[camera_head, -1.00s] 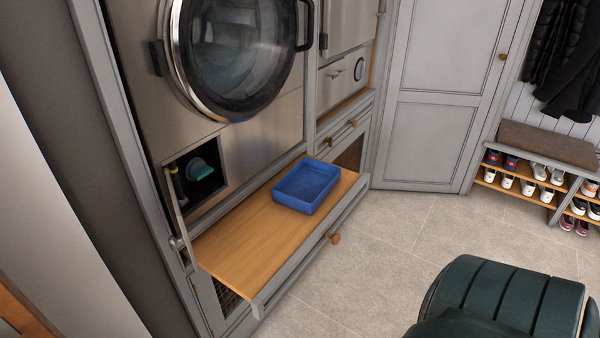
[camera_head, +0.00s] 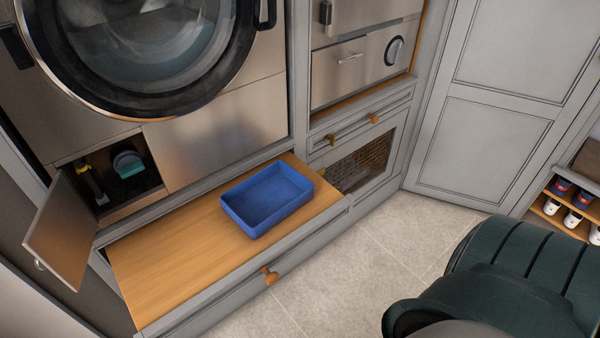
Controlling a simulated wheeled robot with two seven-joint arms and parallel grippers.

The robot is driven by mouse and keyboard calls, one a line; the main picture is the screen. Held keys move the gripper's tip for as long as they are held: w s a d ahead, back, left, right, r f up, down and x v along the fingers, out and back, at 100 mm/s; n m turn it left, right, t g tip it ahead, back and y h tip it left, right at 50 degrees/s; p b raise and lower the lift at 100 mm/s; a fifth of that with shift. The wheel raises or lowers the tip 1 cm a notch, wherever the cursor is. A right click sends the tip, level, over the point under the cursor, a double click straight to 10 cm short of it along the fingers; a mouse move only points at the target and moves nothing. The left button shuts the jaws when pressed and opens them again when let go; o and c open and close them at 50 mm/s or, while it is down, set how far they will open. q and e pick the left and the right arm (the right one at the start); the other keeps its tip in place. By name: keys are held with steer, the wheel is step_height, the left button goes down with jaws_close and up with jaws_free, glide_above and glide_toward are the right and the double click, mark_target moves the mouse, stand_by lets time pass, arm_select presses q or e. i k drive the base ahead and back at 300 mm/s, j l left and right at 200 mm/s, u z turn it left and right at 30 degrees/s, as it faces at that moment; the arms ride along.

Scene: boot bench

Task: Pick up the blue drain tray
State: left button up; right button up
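The blue drain tray (camera_head: 268,204) is a shallow, open rectangular tray. It sits flat on the wooden pull-out shelf (camera_head: 170,262) below the washing machine and looks empty. Neither of my grippers shows in the head view, and nothing touches the tray. A dark green rounded part of my own body fills the lower right.
A small hatch door (camera_head: 62,232) stands open at the left, beside a compartment with a teal-capped part (camera_head: 128,163). The round washer door (camera_head: 150,45) is above. A wooden knob (camera_head: 269,276) sticks out of the shelf front. Tiled floor (camera_head: 345,270) in front is clear.

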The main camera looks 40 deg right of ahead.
mark_target(258, 204)
steer(key=k+l, duration=0.1)
steer(key=l, duration=1.55)
steer(key=k, duration=0.05)
